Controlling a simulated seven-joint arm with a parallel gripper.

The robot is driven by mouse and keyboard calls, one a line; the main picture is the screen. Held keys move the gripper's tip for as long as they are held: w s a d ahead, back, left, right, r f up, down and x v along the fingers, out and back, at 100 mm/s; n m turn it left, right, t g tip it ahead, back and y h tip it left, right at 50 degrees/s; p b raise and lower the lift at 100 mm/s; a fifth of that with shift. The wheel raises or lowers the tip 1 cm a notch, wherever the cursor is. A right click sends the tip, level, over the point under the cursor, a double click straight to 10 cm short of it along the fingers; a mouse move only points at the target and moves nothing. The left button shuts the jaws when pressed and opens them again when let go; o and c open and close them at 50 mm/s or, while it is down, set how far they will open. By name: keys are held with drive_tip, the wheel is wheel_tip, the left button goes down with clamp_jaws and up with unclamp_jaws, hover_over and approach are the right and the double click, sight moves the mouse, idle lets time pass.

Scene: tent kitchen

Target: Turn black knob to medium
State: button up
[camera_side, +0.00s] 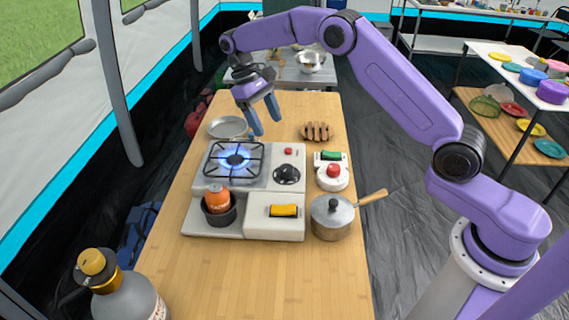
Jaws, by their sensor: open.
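The black knob (287,174) sits on the white top of the stove (298,156), right of the burner (237,160). The burner shows a blue flame under a black grate. A small red button (288,151) is behind the knob. My gripper (265,128) is open and empty. It hangs above the back of the stove, behind and a little left of the knob, apart from it. The knob's exact setting is too small to read.
An orange canister (217,200) sits in the stove's front left holder. A yellow switch (284,211) is at front. A lidded pot (332,217), a red button device (333,172) and a toast rack (317,131) stand right. A pan (227,126) lies behind. The front table is mostly clear.

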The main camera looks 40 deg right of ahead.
sight(286, 168)
drive_tip(key=x, duration=1.4)
drive_tip(key=shift+a, duration=0.1)
drive_tip(key=c, duration=1.1)
